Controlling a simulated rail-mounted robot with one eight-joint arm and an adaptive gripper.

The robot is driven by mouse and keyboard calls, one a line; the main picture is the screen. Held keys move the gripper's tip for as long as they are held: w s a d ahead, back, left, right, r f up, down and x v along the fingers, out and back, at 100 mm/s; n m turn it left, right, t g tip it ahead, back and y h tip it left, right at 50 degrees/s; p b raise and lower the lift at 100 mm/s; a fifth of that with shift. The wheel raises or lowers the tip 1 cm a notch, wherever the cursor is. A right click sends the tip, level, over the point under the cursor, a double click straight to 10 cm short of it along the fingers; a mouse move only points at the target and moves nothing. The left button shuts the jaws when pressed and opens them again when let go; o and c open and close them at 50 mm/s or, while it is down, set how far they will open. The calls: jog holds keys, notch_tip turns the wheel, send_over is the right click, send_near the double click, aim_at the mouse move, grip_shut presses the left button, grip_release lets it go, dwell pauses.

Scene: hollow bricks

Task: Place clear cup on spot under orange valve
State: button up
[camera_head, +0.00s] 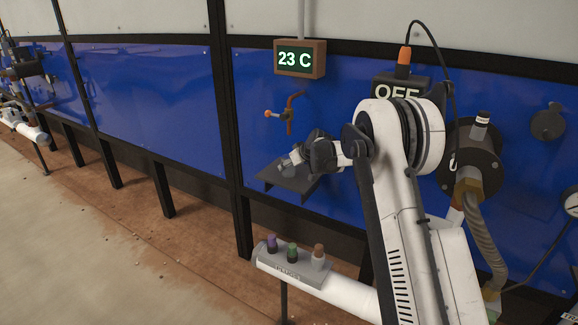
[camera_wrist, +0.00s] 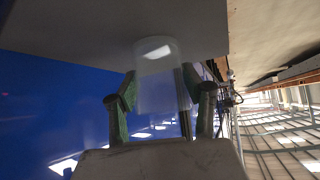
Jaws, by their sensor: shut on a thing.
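My gripper (camera_wrist: 162,82) is shut on the clear cup (camera_wrist: 158,92), with one green finger on each side of it. In the wrist view, one end of the cup overlaps the grey shelf (camera_wrist: 95,20); I cannot tell whether they touch. In the head view, my gripper (camera_head: 292,161) is at the small dark shelf (camera_head: 285,184) on the blue wall. The cup is small and hard to make out there. The orange valve (camera_head: 290,113) is on the wall above the shelf. The marked spot on the shelf is not visible.
A display reading 23 C (camera_head: 300,59) hangs above the valve. An OFF box (camera_head: 398,90) is behind my arm. A PLUGS holder (camera_head: 290,262) with three coloured plugs stands in front. A ribbed hose (camera_head: 485,235) hangs at the right. The floor at left is clear.

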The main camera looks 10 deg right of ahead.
jog(key=shift+f, duration=0.15)
jog(key=o, duration=1.3)
jog(key=shift+c, duration=0.2)
